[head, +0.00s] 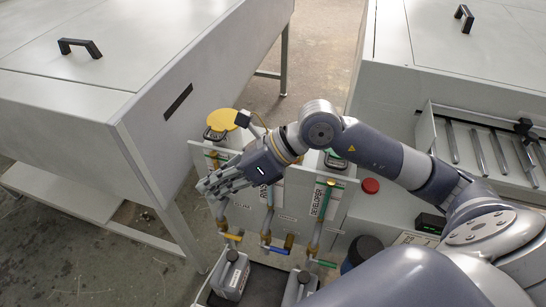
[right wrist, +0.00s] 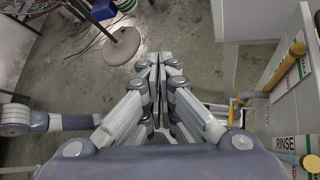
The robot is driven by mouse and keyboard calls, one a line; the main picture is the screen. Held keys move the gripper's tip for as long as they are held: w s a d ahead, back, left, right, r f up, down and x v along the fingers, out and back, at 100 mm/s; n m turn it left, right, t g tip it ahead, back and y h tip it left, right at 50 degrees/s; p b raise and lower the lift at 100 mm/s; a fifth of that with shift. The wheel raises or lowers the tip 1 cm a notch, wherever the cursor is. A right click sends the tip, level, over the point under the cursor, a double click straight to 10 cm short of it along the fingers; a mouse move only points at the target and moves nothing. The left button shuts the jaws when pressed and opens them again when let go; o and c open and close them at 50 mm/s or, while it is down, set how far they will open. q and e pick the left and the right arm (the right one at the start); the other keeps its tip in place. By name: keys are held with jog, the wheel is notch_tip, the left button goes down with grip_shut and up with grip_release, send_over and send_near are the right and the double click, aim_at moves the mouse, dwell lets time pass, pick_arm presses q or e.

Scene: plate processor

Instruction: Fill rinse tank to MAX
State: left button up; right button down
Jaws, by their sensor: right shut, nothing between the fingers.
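My right gripper (head: 207,185) is shut and empty, held in front of the upper part of the left tank's panel; its closed fingers also show in the right wrist view (right wrist: 158,62). In the right wrist view a white and green RINSE label (right wrist: 287,142) is on the tank front at right, beside a yellow-brown pipe fitting (right wrist: 297,48). In the head view the gripper partly hides the left gauge and its label. A yellow valve handle (head: 233,237) sits low on the left pipe. The liquid level and MAX mark cannot be made out.
Blue (head: 289,241) and green (head: 325,263) valve handles sit on the neighbouring pipes, with a DEVELOPER label (head: 317,200). Grey jugs (head: 232,275) stand below. A large grey cabinet (head: 120,110) is close at left. A red button (head: 370,186) is at right.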

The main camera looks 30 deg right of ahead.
jog(key=s+a+r+m+t+y, duration=0.2)
jog(key=a+r+m+t+y, duration=0.4)
jog(key=r+m+t, duration=0.35)
jog(key=s+d+f+m+t+h, duration=0.2)
jog(key=d+f+m+t+h, duration=0.1)
jog(key=d+f+m+h, duration=1.6)
jog(key=w+d+m+p, duration=0.1)
jog(key=w, duration=0.3)
jog(key=w+d+r+p, duration=0.1)
jog(key=w+d, duration=0.1)
jog(key=w, duration=0.2)
jog(key=w+d+m+p, duration=0.1)
jog(key=w, duration=0.3)
jog(key=shift+d+r+m+h, duration=0.15)
jog(key=shift+d+m+h, duration=0.05)
jog(key=shift+m+h, duration=0.15)
